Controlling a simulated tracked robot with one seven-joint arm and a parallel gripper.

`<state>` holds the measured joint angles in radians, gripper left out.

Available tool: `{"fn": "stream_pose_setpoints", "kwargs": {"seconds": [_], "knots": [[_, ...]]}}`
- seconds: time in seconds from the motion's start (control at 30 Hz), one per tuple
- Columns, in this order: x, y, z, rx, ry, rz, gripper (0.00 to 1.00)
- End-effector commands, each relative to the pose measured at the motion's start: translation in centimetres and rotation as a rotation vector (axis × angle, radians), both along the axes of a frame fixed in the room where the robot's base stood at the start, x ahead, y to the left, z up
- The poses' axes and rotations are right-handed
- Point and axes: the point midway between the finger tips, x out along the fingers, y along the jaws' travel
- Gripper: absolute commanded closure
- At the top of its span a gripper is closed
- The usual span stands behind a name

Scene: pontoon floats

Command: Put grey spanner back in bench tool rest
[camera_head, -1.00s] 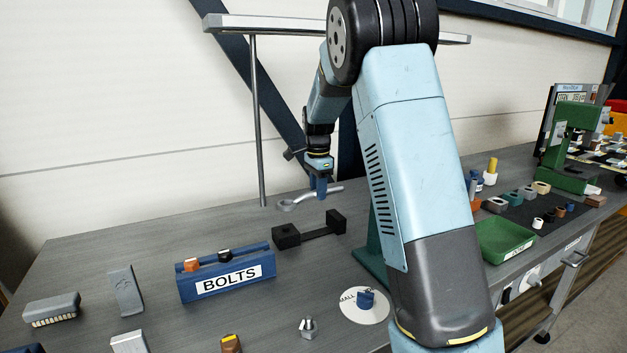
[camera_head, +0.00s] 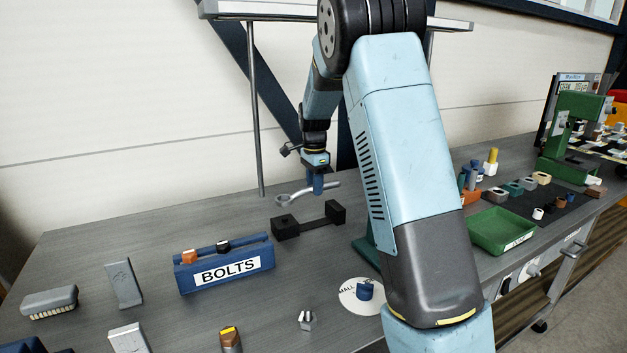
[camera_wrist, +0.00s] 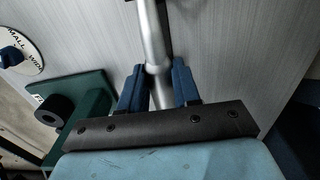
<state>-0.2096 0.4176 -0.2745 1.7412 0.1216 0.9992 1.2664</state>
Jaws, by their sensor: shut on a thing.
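My gripper (camera_head: 318,184) is shut on the grey spanner (camera_head: 290,199) and holds it above the bench, behind the black tool rest (camera_head: 320,226). In the wrist view the spanner's handle (camera_wrist: 154,40) runs between the two blue fingers of my gripper (camera_wrist: 159,85). The ring end of the spanner points left in the head view. The black tool rest has two raised blocks joined by a low bar, and nothing lies on it. The spanner appears apart from the rest.
A blue BOLTS rack (camera_head: 224,268) stands left of the tool rest. A round white label plate with a blue piece (camera_head: 364,291) lies in front. A green tray (camera_head: 502,231) stands right of my arm. A thin upright pole (camera_head: 256,120) rises behind the spanner.

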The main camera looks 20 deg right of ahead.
Motion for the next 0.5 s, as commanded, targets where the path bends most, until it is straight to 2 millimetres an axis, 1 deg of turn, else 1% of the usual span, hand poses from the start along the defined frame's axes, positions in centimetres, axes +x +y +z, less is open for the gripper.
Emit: {"fn": "stream_pose_setpoints", "kwargs": {"seconds": [0.3,0.5], "knots": [[0.0,0.2,-2.6,0.001,0.002,0.003,1.0],[-0.1,0.4,-4.0,0.001,0.001,0.005,1.0]]}}
